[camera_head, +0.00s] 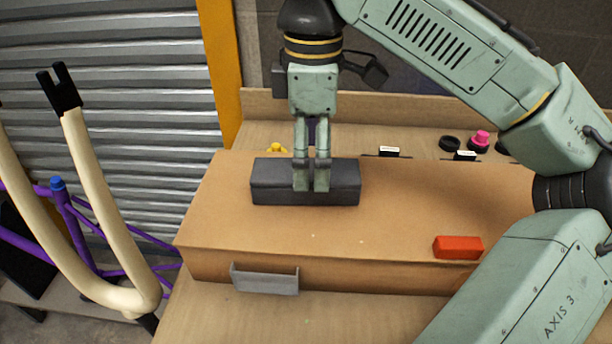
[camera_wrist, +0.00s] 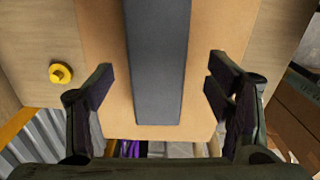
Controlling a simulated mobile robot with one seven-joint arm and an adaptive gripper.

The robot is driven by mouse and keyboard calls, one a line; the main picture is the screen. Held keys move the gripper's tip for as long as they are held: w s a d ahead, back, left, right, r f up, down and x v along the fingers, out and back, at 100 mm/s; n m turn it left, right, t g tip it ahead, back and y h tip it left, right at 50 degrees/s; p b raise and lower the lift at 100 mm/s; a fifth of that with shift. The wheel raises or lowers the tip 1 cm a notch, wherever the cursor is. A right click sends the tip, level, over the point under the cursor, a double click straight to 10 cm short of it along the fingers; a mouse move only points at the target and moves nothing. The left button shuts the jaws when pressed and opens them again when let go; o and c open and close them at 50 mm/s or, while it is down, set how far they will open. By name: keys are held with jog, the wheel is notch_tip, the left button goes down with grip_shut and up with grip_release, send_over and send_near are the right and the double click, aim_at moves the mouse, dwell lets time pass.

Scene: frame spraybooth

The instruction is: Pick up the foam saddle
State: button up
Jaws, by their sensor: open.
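The foam saddle looks like a long dark grey block (camera_head: 272,183) lying flat on top of a brown cardboard box. In the wrist view the block (camera_wrist: 157,50) runs up the middle of the picture. My gripper (camera_head: 311,185) points straight down at the middle of the block, with a finger overlapping its near face in the head view. In the wrist view my gripper (camera_wrist: 160,88) is open, with one finger on each side of the block and a gap on both sides. The far finger is mostly hidden in the head view.
The brown box (camera_head: 400,210) stands on a wooden bench (camera_head: 220,320). A red block (camera_head: 458,247) lies on its right part, and a grey bracket (camera_head: 265,280) is at its front. A yellow knob (camera_wrist: 61,73) and small black and pink parts (camera_head: 480,139) sit behind. Cream tubes (camera_head: 95,180) stand left.

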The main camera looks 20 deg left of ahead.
jog(key=f, duration=0.2)
jog(key=a+f, duration=0.1)
jog(key=f, duration=0.1)
jog(key=shift+f, duration=0.15)
jog(key=shift+c, duration=0.2)
jog(key=c, duration=0.9)
